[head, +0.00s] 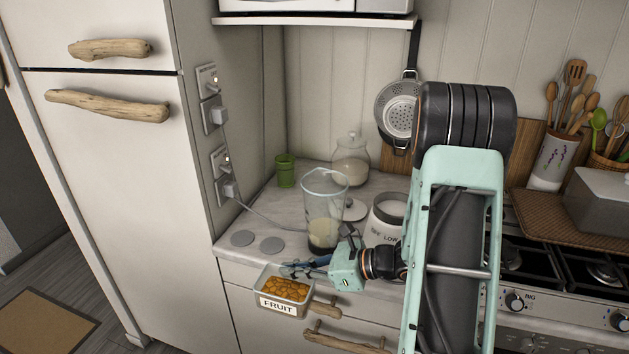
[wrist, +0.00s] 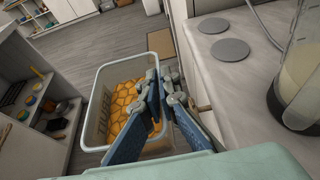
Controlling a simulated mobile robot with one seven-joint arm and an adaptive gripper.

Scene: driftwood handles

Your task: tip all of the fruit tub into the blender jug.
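The fruit tub (head: 278,304) is a small clear-walled tub with a FRUIT label and orange slices (head: 286,288) in it. It hangs roughly level just off the counter's front edge. My gripper (head: 308,267) is shut on its right-hand wall; in the wrist view the blue fingers (wrist: 155,110) straddle the rim of the tub (wrist: 97,95), one inside and one outside. The blender jug (head: 325,192) stands upright on the counter behind and right of the tub, open at the top, with some pale content low down. The jug (wrist: 304,75) also shows in the wrist view's right edge.
Two grey discs (head: 257,242) lie on the counter. A cord runs from the wall sockets. Drawers with driftwood handles (head: 322,308) lie below.

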